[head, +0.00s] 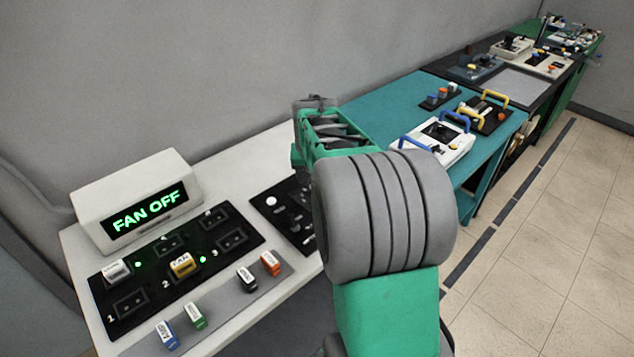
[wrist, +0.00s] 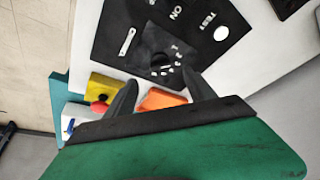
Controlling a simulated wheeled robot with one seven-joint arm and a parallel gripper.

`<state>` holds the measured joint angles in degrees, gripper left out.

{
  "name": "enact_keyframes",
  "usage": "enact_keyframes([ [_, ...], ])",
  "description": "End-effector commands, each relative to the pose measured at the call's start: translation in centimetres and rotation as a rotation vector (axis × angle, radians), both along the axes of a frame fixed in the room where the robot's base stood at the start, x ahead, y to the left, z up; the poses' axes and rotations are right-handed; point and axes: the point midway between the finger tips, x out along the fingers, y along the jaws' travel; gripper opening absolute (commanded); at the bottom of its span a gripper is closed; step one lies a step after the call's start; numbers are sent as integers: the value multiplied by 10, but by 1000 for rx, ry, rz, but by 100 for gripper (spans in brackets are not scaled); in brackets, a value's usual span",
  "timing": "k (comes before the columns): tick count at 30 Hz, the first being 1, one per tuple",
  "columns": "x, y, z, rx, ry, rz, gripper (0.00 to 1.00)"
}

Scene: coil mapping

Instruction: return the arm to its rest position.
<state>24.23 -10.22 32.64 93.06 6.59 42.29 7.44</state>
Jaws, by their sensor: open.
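My arm (head: 385,220) reaches forward from the bottom of the head view, over the gap between the white bench and the teal bench. Its fingers cannot be made out there. In the wrist view my gripper (wrist: 160,79) shows two dark fingers spread apart, with no object clearly held. An orange piece (wrist: 163,99) appears between the fingers, beyond them; I cannot tell what it is. The fingers point toward a black panel marked TEST (wrist: 185,20) on the white bench.
On the white bench (head: 235,155) stand a FAN OFF display (head: 145,205), a black socket panel (head: 170,265) and several small labelled plugs, one in white (head: 116,270). A teal bench (head: 385,105) holds a white device with blue handles (head: 435,140). Tiled floor (head: 560,230) lies open at right.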

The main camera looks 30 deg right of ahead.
Motion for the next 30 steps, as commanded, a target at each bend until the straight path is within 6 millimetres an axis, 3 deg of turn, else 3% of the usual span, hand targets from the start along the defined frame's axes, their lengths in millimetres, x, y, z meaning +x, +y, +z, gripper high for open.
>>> enact_keyframes([
  [11,-2,1,-1,-2,16,25,64],
  [14,-23,16,-24,34,98,77,64],
  [18,-88,55,-64,120,252,146,64],
  [20,-116,77,-66,144,289,184,64],
  [25,-166,143,-52,146,305,339,64],
  [28,-180,181,-33,105,245,457,64],
  [30,-175,203,-10,63,171,539,64],
])
